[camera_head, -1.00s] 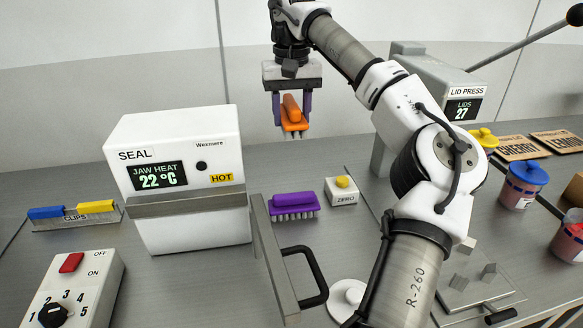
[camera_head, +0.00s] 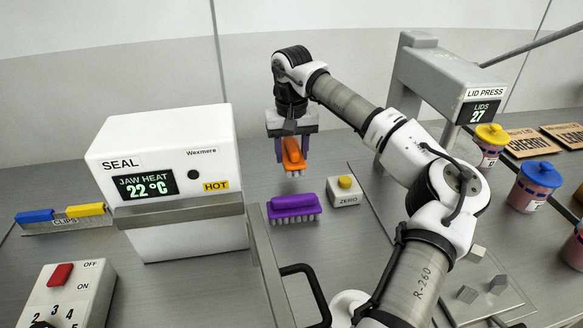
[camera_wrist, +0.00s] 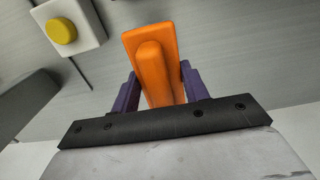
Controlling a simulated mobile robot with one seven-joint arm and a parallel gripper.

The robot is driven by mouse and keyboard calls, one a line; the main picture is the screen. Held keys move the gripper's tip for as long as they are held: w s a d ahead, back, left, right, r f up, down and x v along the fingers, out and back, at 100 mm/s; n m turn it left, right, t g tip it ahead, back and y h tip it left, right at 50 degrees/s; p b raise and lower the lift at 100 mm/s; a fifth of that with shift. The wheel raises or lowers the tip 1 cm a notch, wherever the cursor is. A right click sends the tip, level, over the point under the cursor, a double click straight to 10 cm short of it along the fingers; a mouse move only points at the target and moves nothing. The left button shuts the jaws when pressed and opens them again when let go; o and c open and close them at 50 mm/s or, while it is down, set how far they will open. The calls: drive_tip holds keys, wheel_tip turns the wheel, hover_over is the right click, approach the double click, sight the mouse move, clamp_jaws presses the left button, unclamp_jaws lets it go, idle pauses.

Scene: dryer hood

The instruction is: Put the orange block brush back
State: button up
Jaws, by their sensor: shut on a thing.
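The orange block brush (camera_head: 292,154) is held between the purple fingers of my gripper (camera_head: 290,152) in the head view, bristles pointing down. It is behind the purple block brush (camera_head: 293,205), which stands on the grey bench with bristles down. In the wrist view the orange brush (camera_wrist: 153,65) sits between the two fingers of my gripper (camera_wrist: 155,90), its raised handle towards the camera. Whether the bristle tips touch the bench is hard to tell.
The white sealer (camera_head: 170,180) stands at left. The ZERO box (camera_head: 344,191) with a yellow button is right of the purple brush. The lid press (camera_head: 440,75) is at right, with several lidded tubs (camera_head: 535,185). Bare bench lies around the held brush.

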sight(291, 142)
drive_tip(key=shift+f+p, duration=0.55)
drive_tip(key=shift+f, duration=2.55)
drive_tip(key=shift+f, duration=0.25)
drive_tip(key=o, duration=1)
drive_tip(key=shift+r, duration=0.1)
drive_tip(key=shift+o, duration=0.2)
wheel_tip(291, 142, up, 12)
drive_tip(key=shift+r+b, duration=0.2)
drive_tip(key=shift+b, duration=0.85)
